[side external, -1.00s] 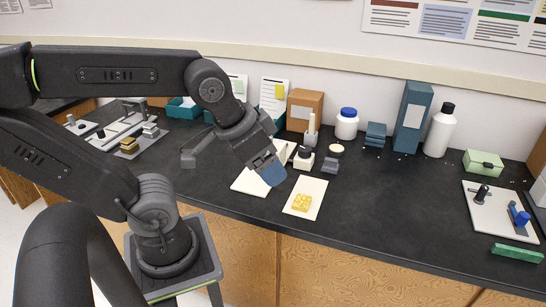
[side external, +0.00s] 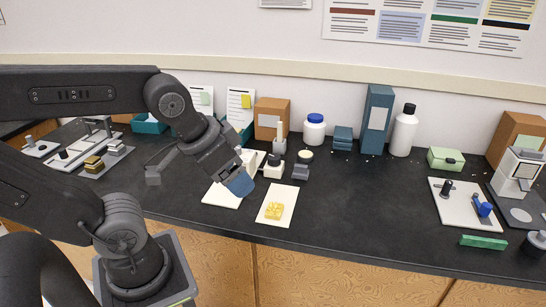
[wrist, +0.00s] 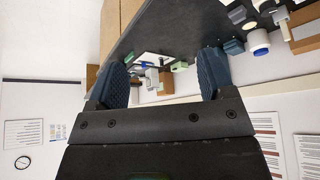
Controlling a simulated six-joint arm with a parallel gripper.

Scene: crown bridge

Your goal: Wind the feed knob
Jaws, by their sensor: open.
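I cannot tell for certain which part is the feed knob. On the right, a white plate (side external: 460,217) carries a small dark upright knob (side external: 446,187) and a blue fitting (side external: 482,208). On the left, light plates (side external: 84,143) carry small dark knobs and metal blocks. My gripper (side external: 240,184) hangs over the bench left of the yellow block (side external: 274,211), pointing down and to the right. In the wrist view my gripper (wrist: 163,85) is open, its two blue-grey fingers wide apart with nothing held between them.
A white instrument (side external: 517,172) stands at the far right. A green box (side external: 445,159), a white bottle (side external: 404,131), a tall blue box (side external: 376,120) and a blue-lidded jar (side external: 314,129) line the back. The dark bench (side external: 360,210) is clear at middle right.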

